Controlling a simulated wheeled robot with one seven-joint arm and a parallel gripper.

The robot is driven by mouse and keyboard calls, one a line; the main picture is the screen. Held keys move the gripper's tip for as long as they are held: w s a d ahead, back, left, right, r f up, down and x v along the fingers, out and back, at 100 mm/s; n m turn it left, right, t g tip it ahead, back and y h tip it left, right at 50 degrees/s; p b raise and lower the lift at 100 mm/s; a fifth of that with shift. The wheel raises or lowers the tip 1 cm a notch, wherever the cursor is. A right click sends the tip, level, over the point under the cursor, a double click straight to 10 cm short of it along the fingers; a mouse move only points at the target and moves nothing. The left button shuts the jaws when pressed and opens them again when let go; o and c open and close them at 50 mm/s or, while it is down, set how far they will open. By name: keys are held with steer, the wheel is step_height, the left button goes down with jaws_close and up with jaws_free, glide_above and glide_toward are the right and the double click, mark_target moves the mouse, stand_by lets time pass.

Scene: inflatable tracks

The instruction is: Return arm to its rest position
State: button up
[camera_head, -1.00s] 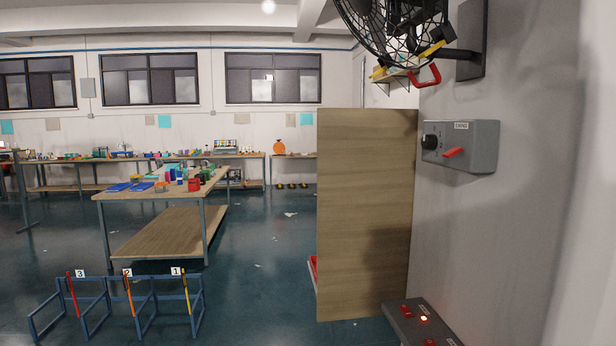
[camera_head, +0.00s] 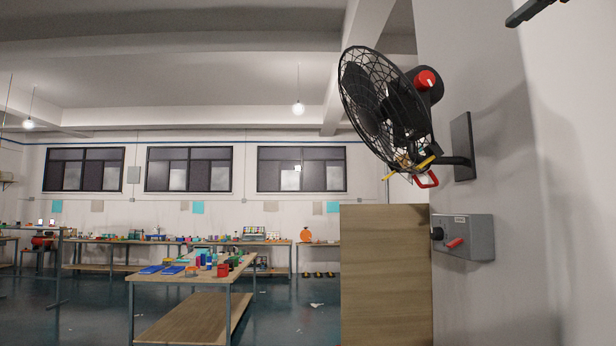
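I cannot make out my gripper or arm in the head view. A dark bar (camera_head: 535,11) cuts into the top right corner; I cannot tell what it belongs to. A black caged fan (camera_head: 385,105) with a red knob is fixed to the wall on the right. A red handle and yellow bars show under it. Below it is a grey control box (camera_head: 463,237) with a black dial and a red lever.
A wooden panel (camera_head: 386,275) stands upright beside the right wall. A workbench (camera_head: 190,275) with blue trays and coloured items stands left of centre. Long benches line the back wall below the windows (camera_head: 190,168). Dark open floor (camera_head: 290,322) lies between the workbench and panel.

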steer(key=w+a+f+n+g+y+b, duration=0.1)
steer(key=w+a+f+n+g, duration=0.2)
steer(key=f, duration=0.6)
steer(key=w+a+f+n+g+y, duration=0.1)
steer(key=w+a+f+n, duration=0.15)
steer(key=a+f, duration=0.4)
steer(key=w+a+f+n+g+y+b, duration=0.15)
steer(key=w+f, duration=0.25)
steer(key=f, duration=0.6)
steer(key=s+a+f+n+g+b, duration=0.1)
steer(key=a+f+n+g, duration=0.2)
steer(key=f, duration=0.5)
steer(key=s+a+f+n+g, duration=0.1)
steer(key=a+f+n+g, duration=0.15)
steer(key=a+f, duration=0.45)
steer(key=s+a+f+n+g+b, duration=0.15)
steer(key=s+f+n, duration=0.35)
steer(key=f, duration=0.6)
steer(key=s+a+f+n+g, duration=0.3)
steer(key=s+f, duration=0.4)
steer(key=f, duration=0.5)
steer(key=s+d+f+n+g+h+b, duration=0.1)
steer(key=s+d+f+n+g+h, duration=0.2)
steer(key=s+f+n, duration=0.4)
steer(key=s+f, duration=0.6)
steer(key=s, duration=0.1)
steer(key=shift+d+f, duration=0.15)
steer(key=shift+d, duration=0.05)
